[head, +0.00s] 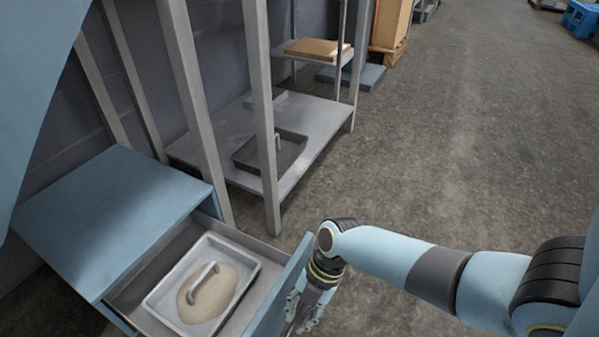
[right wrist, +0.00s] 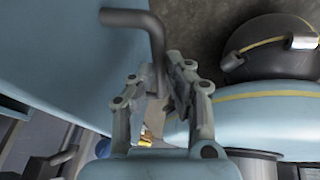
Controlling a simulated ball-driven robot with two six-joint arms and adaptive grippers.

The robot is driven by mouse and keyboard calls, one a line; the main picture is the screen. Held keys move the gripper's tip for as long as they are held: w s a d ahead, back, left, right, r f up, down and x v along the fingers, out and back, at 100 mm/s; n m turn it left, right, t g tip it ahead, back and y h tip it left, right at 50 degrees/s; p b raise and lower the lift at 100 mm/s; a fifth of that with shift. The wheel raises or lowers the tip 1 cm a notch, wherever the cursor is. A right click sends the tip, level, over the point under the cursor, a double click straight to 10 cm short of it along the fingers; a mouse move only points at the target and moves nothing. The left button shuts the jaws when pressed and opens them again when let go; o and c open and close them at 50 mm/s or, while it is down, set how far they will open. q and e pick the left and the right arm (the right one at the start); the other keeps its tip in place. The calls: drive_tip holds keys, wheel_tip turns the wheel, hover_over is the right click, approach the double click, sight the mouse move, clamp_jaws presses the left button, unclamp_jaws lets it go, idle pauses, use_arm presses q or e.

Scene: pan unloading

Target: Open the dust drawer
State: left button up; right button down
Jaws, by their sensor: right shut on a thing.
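The dust drawer (head: 285,290) is pulled out of the light-blue cabinet (head: 115,205) at the lower left of the head view. A pale metal pan (head: 253,262) with a grey handle and a heap of beige dust (head: 222,290) sits inside it. My right gripper (head: 299,312) is at the outer side of the drawer front. In the right wrist view the right gripper (right wrist: 165,88) is shut on the bent grey drawer handle (right wrist: 135,17), which stands out from the blue drawer front (right wrist: 60,60). My left gripper is out of view.
A grey metal rack (head: 330,125) stands behind the cabinet, with a dark tray (head: 262,165) on its low shelf. A cardboard box (head: 390,25) stands farther back. The concrete floor (head: 450,150) to the right is clear.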

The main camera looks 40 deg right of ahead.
drive_tip(key=c, duration=1.3)
unclamp_jaws()
drive_tip(key=shift+c, duration=0.2)
drive_tip(key=v, duration=1.2)
drive_tip(key=shift+f, duration=0.1)
